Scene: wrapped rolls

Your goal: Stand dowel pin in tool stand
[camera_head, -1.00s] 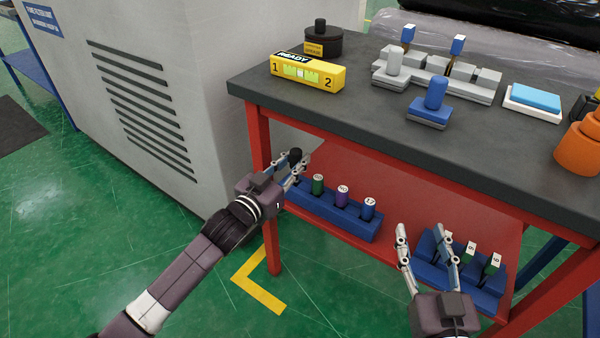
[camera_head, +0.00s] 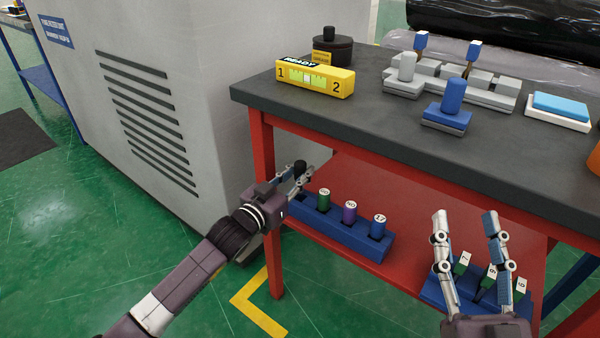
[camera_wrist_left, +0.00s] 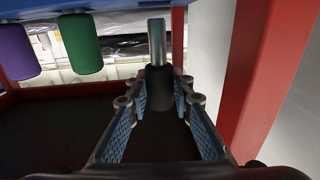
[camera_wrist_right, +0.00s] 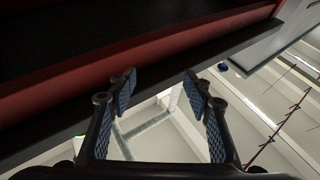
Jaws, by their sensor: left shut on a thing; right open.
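My left gripper (camera_head: 303,173) is shut on a black cylindrical handle (camera_head: 300,166) at the left end of a blue rack (camera_head: 350,233) on the lower shelf. In the left wrist view the black handle (camera_wrist_left: 158,90) sits between the fingers, with a grey metal shank (camera_wrist_left: 156,52) reaching towards the rack. I cannot tell whether its tip is in the rack. A grey stand (camera_head: 488,95) with blue-topped pins is on the bench. A blue cylinder (camera_head: 453,95) stands upright on a blue block. My right gripper (camera_head: 464,216) is open and empty in front of the lower shelf.
Green (camera_head: 323,199), purple (camera_head: 349,212) and blue (camera_head: 378,226) numbered handles stand in the rack. A second blue holder (camera_head: 432,290) is behind my right gripper. The bench top (camera_head: 330,115) overhangs the shelf, and a red leg (camera_head: 266,200) stands beside my left gripper.

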